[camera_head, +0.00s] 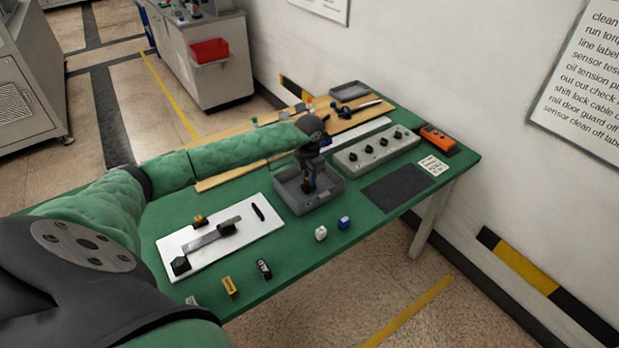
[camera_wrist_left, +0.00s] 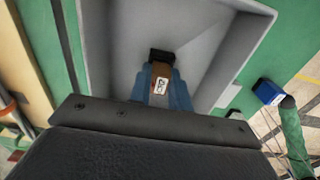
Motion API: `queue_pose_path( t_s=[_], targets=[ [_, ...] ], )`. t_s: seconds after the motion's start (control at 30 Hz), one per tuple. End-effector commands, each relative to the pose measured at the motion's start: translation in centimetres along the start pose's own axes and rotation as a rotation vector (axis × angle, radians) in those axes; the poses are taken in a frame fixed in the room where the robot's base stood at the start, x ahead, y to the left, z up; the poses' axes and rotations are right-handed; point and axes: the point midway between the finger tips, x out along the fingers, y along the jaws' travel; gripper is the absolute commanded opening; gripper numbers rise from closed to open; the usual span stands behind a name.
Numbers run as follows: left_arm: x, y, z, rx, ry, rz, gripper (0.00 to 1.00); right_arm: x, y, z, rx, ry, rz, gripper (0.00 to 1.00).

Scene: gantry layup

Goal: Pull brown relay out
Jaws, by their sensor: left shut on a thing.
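The brown relay (camera_wrist_left: 161,80), a small block with a white printed label, is in the left wrist view between the blue fingers of my left gripper (camera_wrist_left: 160,90). The gripper is shut on it. A black part (camera_wrist_left: 159,55) shows at the relay's far end; I cannot tell whether it belongs to the relay. In the head view my left gripper (camera_head: 309,186) points down inside a grey open tray (camera_head: 285,196), whose walls also surround it in the left wrist view (camera_wrist_left: 245,40). The gripper mostly hides the relay in the head view. My right gripper is not in view.
On the green table (camera_head: 300,262), a white board (camera_head: 180,243) with a metal rail (camera_head: 205,238) lies left of the tray. A white cube (camera_head: 321,233), a blue cube (camera_head: 344,223), a tan block (camera_head: 230,287) and a black piece (camera_head: 264,268) lie near the front. A knobbed grey panel (camera_head: 375,151) is behind right.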

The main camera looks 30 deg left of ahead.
Motion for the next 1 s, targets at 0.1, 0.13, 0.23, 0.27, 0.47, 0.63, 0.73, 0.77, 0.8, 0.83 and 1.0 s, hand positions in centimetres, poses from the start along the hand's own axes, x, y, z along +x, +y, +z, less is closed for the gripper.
queue_pose_path(
  t_s=[0.1,0.13,0.23,0.27,0.47,0.63,0.73,0.77,0.8,0.83,1.0],
  targets=[
    [-0.3,0.0,0.0,0.0,-0.001,0.0,0.0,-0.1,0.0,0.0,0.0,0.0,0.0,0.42],
    [-0.4,0.0,0.0,0.0,-0.001,0.0,0.0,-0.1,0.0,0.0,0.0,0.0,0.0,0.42],
    [-0.6,0.0,0.0,0.0,-0.001,0.0,0.0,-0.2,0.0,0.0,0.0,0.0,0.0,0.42],
    [-0.6,0.0,0.0,0.0,-0.001,0.0,0.0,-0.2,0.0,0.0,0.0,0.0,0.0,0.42],
    [-1.0,0.0,0.0,0.0,0.0,0.0,0.0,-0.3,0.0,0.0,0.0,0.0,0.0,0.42],
    [-1.3,0.0,0.0,0.0,0.0,0.0,0.0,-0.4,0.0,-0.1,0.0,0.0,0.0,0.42],
    [-1.5,0.0,0.0,0.0,0.0,0.0,0.0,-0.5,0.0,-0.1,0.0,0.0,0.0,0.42],
    [-1.6,0.0,0.0,0.0,0.0,0.0,0.0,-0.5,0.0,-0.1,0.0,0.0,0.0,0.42],
    [-1.7,0.0,0.0,0.0,0.0,0.0,0.0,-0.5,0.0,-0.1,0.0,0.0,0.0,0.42],
    [-1.7,0.0,0.0,0.0,0.0,0.001,0.0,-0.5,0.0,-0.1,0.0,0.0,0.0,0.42],
    [-1.9,0.0,0.0,0.0,0.0,0.001,0.0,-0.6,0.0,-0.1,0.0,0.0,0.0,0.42]
  ],
)
